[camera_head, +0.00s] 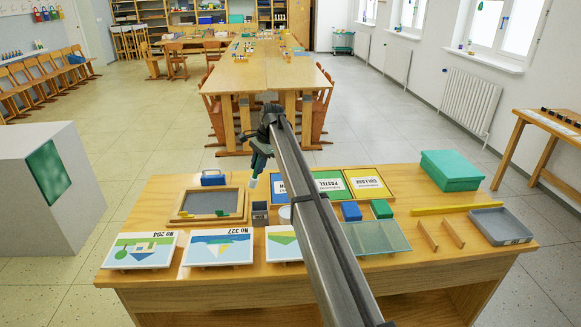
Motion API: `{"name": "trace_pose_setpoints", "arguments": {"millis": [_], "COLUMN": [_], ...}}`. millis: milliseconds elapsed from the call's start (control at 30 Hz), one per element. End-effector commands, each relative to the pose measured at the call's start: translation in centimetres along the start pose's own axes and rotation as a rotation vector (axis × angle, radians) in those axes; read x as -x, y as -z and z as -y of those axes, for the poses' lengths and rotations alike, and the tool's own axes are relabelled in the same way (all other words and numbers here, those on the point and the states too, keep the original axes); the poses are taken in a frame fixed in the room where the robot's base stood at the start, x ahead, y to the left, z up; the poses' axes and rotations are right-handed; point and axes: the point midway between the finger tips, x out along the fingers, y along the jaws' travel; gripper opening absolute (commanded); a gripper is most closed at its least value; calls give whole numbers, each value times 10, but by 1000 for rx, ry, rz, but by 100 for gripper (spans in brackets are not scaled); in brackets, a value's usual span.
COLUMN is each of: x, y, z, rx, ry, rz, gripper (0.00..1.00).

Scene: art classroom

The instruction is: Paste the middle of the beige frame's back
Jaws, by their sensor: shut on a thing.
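A light wooden, beige frame (178,205) lies on the near table, left of centre, with a flat grey surface inside its rim. Small green and yellow pieces (222,213) sit at its lower right. My gripper (255,173) is above the table, to the right of the frame's far right corner and apart from it. It points down and is shut on a small slim thing with a pale tip (252,184). The thing is too small to identify, and most of it is hidden by the gripper.
A blue box (213,178) stands behind the frame, and a small grey cup (260,213) to its right. Picture cards (218,247) line the front edge. Labelled panels (369,184), a green box (450,170) and a grey tray (500,226) are further right. My arm hides the table's middle.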

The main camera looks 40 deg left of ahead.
Motion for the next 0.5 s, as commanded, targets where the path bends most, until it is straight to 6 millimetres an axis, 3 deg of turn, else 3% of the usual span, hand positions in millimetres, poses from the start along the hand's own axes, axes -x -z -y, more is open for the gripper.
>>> {"name": "trace_pose_setpoints", "arguments": {"millis": [33,200,500], "x": [-7,-29,-61], "y": [-15,-63,-141], "z": [18,61,119], "rx": [15,51,107], "ry": [0,4,7], "rz": [7,27,56], "gripper": [0,0,0]}}
